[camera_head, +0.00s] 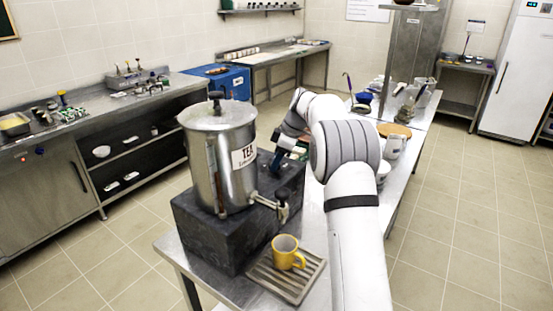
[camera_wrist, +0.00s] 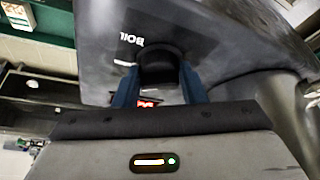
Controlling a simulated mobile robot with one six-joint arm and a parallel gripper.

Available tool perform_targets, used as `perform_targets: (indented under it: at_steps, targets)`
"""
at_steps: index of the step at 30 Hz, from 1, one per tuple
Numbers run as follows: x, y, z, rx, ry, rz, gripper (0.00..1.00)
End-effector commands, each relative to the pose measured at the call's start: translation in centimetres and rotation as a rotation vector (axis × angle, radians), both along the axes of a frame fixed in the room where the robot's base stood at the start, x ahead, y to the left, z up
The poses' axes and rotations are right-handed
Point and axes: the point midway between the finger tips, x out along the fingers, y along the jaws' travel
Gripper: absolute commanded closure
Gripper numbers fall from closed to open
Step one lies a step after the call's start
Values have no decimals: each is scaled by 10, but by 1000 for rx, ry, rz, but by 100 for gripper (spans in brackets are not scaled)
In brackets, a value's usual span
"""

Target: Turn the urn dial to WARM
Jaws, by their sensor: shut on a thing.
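The steel tea urn (camera_head: 220,150) stands on a dark block, with a TEA label and a tap at its front. My gripper (camera_head: 277,160) is at the block's right side in the head view, and the dial is hidden there. In the wrist view, my gripper (camera_wrist: 160,82) has its two blue fingers on either side of the round black dial (camera_wrist: 160,64), shut on it. White BOIL lettering (camera_wrist: 132,41) shows upside down beside the dial. A red lit display (camera_wrist: 147,103) shows between the fingers. The dial's pointer and the WARM mark cannot be made out.
A yellow mug (camera_head: 287,251) stands on a slatted drip tray (camera_head: 290,283) in front of the dark block (camera_head: 212,240). My arm extends over the steel table, with dishes behind it. Tiled floor is open on the right.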

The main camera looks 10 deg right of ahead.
Motion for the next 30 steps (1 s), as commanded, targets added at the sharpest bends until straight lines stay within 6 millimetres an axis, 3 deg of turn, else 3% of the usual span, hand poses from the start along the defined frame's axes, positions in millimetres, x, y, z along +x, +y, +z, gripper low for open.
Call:
perform_targets:
  at_steps: [18, 19, 26, 30]
  targets:
    - [1, -1, 0, 0, -1, 40, 85]
    - [1, -1, 0, 0, -1, 40, 61]
    - [0, 0, 0, 0, -1, 40, 42]
    - [0, 0, 0, 0, 0, 40, 41]
